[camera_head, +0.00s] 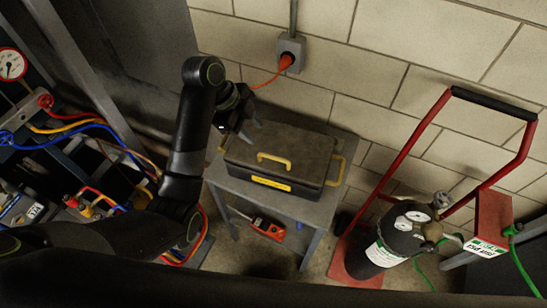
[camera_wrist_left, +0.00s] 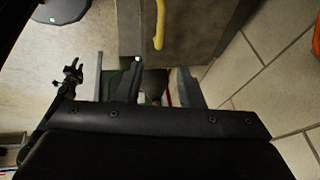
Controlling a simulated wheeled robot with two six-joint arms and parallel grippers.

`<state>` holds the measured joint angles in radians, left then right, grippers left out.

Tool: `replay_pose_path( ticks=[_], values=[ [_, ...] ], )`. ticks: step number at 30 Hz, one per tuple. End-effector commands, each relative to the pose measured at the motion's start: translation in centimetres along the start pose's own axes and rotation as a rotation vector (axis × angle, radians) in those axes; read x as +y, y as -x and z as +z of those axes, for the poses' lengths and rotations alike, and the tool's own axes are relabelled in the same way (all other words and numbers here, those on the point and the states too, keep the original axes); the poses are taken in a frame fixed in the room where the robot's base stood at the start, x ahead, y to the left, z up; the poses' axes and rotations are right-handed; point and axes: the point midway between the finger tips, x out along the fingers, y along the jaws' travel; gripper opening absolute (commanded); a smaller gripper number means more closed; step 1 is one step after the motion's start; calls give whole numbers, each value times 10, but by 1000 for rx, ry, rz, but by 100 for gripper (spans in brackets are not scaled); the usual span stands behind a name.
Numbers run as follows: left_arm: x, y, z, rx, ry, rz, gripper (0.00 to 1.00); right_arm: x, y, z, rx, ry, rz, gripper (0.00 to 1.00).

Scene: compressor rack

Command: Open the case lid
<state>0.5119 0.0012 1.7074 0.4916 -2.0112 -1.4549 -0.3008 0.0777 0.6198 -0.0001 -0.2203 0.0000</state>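The dark case (camera_head: 300,148) stands on a small grey table with its lid down. A yellow handle (camera_head: 274,158) lies across the lid, and a yellow strip (camera_head: 271,184) marks the front. Yellow bars show at its left and right ends. My left gripper (camera_head: 251,130) is open and empty near the case's back left corner; I cannot tell whether it touches the lid. In the left wrist view, its fingers (camera_wrist_left: 143,88) stand apart, with the case (camera_wrist_left: 185,25) and a yellow handle (camera_wrist_left: 159,25) beyond them. My right gripper is not clearly seen in either view.
A gas cylinder (camera_head: 385,245) stands on a red trolley (camera_head: 412,135) at right. A hose rack (camera_head: 75,140) is at left. A brick wall with an orange plug (camera_head: 287,61) stands behind.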

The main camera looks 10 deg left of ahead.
Motion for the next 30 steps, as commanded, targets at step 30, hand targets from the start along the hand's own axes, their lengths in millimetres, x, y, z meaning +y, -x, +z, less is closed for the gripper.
replay_pose_path(
  ticks=[30],
  values=[
    [0,-126,-1,1,4,1,34,-4,-71,7,1,1,3,34]
  ],
)
